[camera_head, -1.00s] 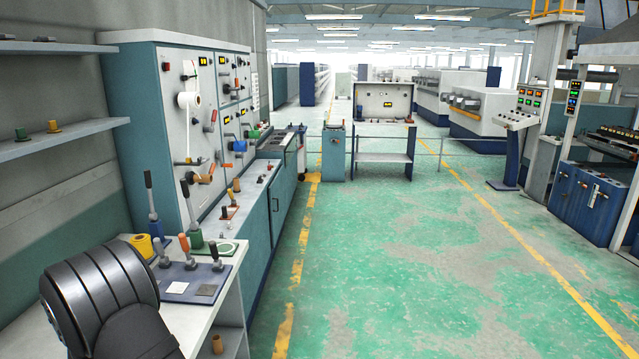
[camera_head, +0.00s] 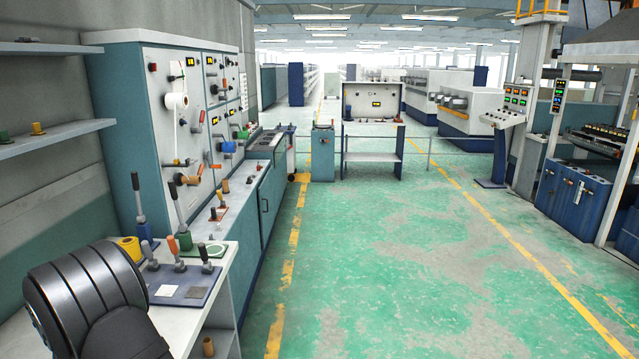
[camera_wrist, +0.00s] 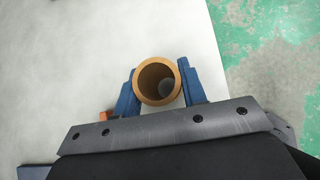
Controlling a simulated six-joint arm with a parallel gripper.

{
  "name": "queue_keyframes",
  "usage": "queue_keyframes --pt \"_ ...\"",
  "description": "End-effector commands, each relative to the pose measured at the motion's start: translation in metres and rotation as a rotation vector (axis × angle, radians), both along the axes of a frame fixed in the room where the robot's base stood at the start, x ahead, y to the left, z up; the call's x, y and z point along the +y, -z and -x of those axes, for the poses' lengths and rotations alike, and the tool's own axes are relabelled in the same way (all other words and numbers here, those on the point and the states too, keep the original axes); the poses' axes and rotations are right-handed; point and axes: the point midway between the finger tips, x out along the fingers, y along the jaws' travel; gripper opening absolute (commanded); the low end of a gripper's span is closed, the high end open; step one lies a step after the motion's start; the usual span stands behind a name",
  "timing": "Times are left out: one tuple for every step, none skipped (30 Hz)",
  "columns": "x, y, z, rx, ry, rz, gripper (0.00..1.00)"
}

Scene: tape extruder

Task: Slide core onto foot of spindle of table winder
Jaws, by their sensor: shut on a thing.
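In the wrist view a brown tubular core (camera_wrist: 143,97) is seen nearly end-on, with its round mouth facing the camera. The blue fingers of my gripper (camera_wrist: 160,70) stand on both sides of it and are shut on it. A dark grey rounded shape (camera_wrist: 167,87) shows inside its bore; I cannot tell whether it is a spindle end. The pale worktop (camera_wrist: 60,80) lies beyond the core. In the head view my black arm covers the near left part of this table (camera_head: 213,291). The gripper, the held core and the winder's spindle cannot be made out there.
A blue plate with upright levers (camera_head: 187,284) and a yellow roll (camera_head: 128,249) stand on the table. Another brown core (camera_head: 208,347) is on its lower shelf. The tall control cabinet (camera_head: 125,120) rises behind. The green floor (camera_head: 380,260) to the right is clear.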

Motion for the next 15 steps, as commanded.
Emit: queue_keyframes --pt "0.000 -0.003 0.000 -0.001 0.000 0.000 0.03" --pt "0.000 -0.004 0.000 -0.001 0.000 0.000 0.03" --pt "0.000 -0.005 0.000 -0.001 -0.001 0.000 0.03" --pt "0.000 -0.007 0.000 -0.001 -0.001 0.000 0.03" --pt "0.000 -0.008 0.000 -0.001 -0.001 0.000 0.03" --pt "0.000 -0.010 0.000 -0.001 -0.001 -0.001 0.03" --pt "0.000 -0.011 0.000 -0.001 -0.001 -0.001 0.03" --pt "0.000 -0.012 0.000 -0.001 0.000 -0.001 0.03" --pt "0.000 -0.014 0.000 -0.001 0.000 -0.001 0.03" --pt "0.000 -0.015 0.000 0.000 0.000 -0.001 0.03" --pt "0.000 -0.016 0.000 0.000 0.000 -0.001 0.03" --pt "0.000 -0.017 0.000 0.000 -0.001 -0.001 0.03" --pt "0.000 -0.019 0.000 0.000 -0.001 -0.001 0.03" --pt "0.000 -0.020 0.000 0.000 -0.001 -0.001 0.03" --pt "0.000 -0.021 0.000 -0.001 -0.001 -0.001 0.03"
